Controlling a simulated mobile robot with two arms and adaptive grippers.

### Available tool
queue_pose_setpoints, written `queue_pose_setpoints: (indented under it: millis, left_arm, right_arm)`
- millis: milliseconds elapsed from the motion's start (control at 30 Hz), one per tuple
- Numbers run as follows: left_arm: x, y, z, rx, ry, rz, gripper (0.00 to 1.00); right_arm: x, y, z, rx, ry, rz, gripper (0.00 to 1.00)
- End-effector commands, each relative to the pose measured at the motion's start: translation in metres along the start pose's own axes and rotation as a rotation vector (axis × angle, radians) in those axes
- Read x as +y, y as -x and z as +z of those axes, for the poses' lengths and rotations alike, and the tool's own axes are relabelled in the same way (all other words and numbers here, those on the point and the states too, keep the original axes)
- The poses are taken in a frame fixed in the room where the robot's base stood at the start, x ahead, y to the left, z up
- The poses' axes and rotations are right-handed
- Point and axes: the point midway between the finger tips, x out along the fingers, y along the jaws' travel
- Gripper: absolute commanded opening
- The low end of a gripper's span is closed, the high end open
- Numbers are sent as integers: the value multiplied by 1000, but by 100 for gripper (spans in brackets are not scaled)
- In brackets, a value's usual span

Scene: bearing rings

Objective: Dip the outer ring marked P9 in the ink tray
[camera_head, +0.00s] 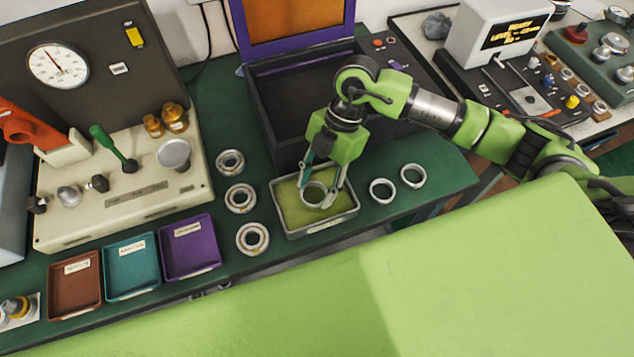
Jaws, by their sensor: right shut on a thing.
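My right gripper (322,185) reaches down over the ink tray (283,218), a shallow metal-rimmed tray with a yellow-green bottom. It is shut on a pale metal ring (307,193), which is inside the tray's outline; I cannot tell whether it touches the bottom. No marking is readable on this ring, so I cannot confirm P9. Two more plain rings, one (381,190) nearer the tray and one (413,176) further right, lie on the green bench. My left gripper is not in view.
Several thicker bearings (252,238) stand in a column left of the ink tray. Brown (75,285), teal (131,266) and purple (190,247) trays lie further left. A dark open box (262,110) stands behind the tray. A gauge machine (130,200) fills the left.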

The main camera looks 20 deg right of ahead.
Motion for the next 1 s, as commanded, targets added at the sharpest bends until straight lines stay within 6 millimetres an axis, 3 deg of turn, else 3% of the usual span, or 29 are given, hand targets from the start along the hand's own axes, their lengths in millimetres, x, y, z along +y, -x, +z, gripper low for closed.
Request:
queue_pose_setpoints:
  millis: [1000]
  left_arm:
    - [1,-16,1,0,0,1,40]
  right_arm:
    - [0,-24,10,0,0,0,19]
